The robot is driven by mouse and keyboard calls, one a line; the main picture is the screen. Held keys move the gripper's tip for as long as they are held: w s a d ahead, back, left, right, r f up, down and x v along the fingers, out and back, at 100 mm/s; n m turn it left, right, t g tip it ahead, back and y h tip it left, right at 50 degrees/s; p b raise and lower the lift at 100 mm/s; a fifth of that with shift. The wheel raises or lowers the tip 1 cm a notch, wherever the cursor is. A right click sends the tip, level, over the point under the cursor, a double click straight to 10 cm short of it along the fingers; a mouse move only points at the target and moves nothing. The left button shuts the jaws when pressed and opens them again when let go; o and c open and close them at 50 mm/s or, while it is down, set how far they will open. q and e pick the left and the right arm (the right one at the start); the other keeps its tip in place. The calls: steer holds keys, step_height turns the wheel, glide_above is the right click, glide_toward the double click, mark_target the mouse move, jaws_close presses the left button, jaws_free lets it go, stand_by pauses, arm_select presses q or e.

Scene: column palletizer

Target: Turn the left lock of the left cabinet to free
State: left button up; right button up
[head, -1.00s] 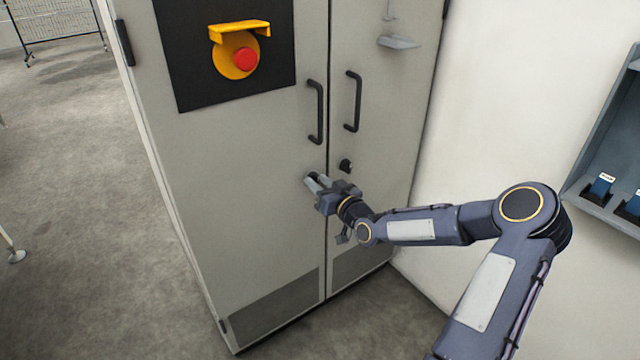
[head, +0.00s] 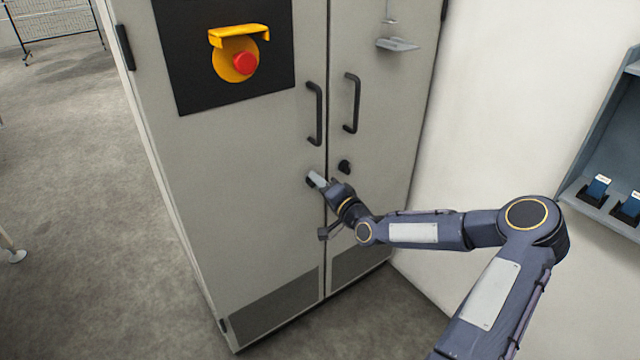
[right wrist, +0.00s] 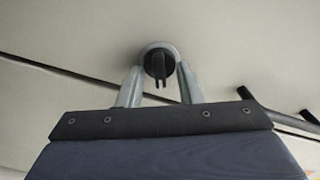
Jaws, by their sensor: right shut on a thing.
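The left lock, a small round black knob with a narrow grip, sits on the left door of the grey cabinet (head: 250,200), below the door handle. In the head view it is mostly hidden behind my right gripper (head: 317,180). In the right wrist view the left lock (right wrist: 158,64) shows between the two grey fingers, which are shut on it. The wrist is rolled, so the door seam runs slantwise there. The right lock (head: 345,166), a black knob, is on the right door, apart from the gripper. My left gripper is not in view.
Two black bar handles (head: 315,114) (head: 352,103) stand out above the locks. A red button (head: 245,64) under a yellow guard is on the black panel. A small grey ledge (head: 397,45) is on the right door. A shelf (head: 618,150) with blue items is at right.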

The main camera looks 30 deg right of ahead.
steer(key=m, duration=0.4)
steer(key=shift+f+m, duration=0.15)
steer(key=shift+m, duration=0.15)
stand_by(0.5)
steer(key=o, duration=0.9)
steer(key=shift+o, duration=0.2)
steer(key=s+p, duration=0.1)
steer(key=s, duration=0.6)
steer(key=shift+s+d, duration=0.3)
steer(key=shift+s, duration=0.1)
